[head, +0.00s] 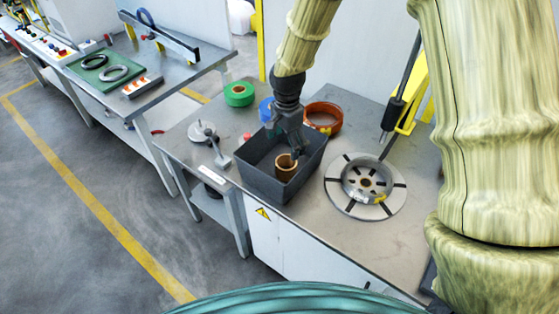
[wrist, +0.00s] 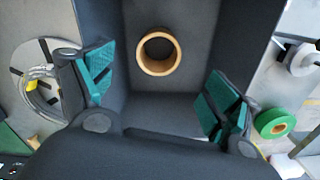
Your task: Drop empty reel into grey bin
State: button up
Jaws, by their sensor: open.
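The empty reel is a small tan ring (head: 286,168) inside the grey bin (head: 257,180), near its right front part in the head view. In the wrist view the reel (wrist: 158,52) shows its open hole and rests against the bin floor, apart from the fingers. My gripper (head: 297,148) is over the bin. In the wrist view its two green-padded fingers (wrist: 158,95) are spread wide with nothing between them. The bin's walls (wrist: 262,40) rise on both sides of the reel.
A round slotted turntable (head: 338,195) with a coil stands right of the bin. A metal stand (head: 218,158) is left of the bin.

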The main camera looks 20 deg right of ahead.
notch_tip(320, 180, up, 12)
dwell(0.8)
dwell(0.3)
